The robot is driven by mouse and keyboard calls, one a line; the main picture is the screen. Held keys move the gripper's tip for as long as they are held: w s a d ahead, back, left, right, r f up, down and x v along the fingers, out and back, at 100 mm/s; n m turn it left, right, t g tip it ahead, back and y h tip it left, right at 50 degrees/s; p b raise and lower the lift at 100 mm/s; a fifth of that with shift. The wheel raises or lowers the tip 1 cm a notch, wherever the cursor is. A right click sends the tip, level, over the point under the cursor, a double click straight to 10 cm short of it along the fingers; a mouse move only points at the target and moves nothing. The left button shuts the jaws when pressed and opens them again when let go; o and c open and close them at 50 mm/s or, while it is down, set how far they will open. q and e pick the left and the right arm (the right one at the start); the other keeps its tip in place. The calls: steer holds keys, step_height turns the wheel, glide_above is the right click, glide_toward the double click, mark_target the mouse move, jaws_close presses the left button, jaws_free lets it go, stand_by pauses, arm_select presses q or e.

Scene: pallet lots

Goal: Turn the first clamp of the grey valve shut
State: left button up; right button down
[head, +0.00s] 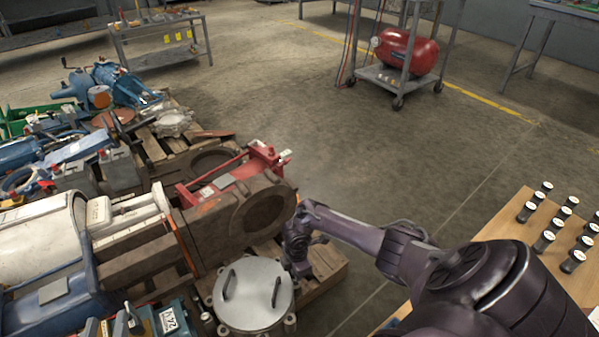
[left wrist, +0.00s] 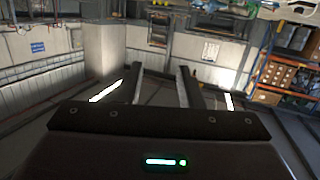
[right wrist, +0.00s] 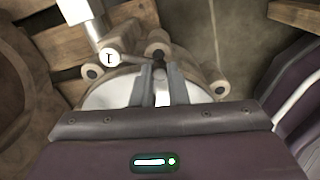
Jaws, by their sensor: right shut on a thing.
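The grey valve (head: 252,292) has a round pale lid with two dark handles and lugs around its rim, at the bottom middle of the head view. In the right wrist view, its flange (right wrist: 195,62) lies ahead, with a round tag marked 1 (right wrist: 110,57) beside a pale bar. My right gripper (right wrist: 160,72) is shut on a part at the valve's rim, which I take as the first clamp; the fingers mostly hide it. In the head view, my right gripper (head: 297,268) is at the lid's upper right edge. My left gripper (left wrist: 158,72) is open and empty, facing the room.
A brown cast valve (head: 262,210) and a red part (head: 262,158) lie behind on a wooden pallet (head: 325,268). Blue machinery crowds the left. A wooden table (head: 510,225) with several black cylinders stands right. The floor beyond is clear up to a red tank (head: 400,48).

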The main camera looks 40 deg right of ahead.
steer(key=shift+w+a+r+m+p, duration=0.15)
steer(key=shift+a+m+p, duration=0.15)
steer(key=shift+m, duration=0.2)
steer(key=shift+w+a+f+m+p, duration=0.15)
steer(key=shift+m+p, duration=0.1)
steer(key=shift+m, duration=0.25)
steer(key=shift+w+a+r+m+p, duration=0.1)
steer(key=shift+w+a+m+p, duration=0.2)
steer(key=shift+m, duration=0.3)
steer(key=shift+w+a+m+p, duration=0.15)
steer(key=shift+w+m+p, duration=0.1)
steer(key=shift+m, duration=0.35)
arm_select(q)
steer(key=s+a+f+g+y, duration=0.3)
steer(key=s+f+g, duration=0.6)
steer(key=f, duration=0.6)
steer(key=shift+s, duration=1.1)
arm_select(e)
steer(key=shift+w+a+m, duration=0.15)
steer(key=shift+w+m, duration=0.25)
steer(key=shift+m, duration=0.7)
arm_select(q)
steer(key=shift+a+f+g+y, duration=0.1)
steer(key=shift+a+g+y, duration=0.05)
steer(key=shift+g+y, duration=0.15)
arm_select(e)
steer(key=shift+w, duration=0.1)
steer(key=c, duration=1.4)
jaws_free()
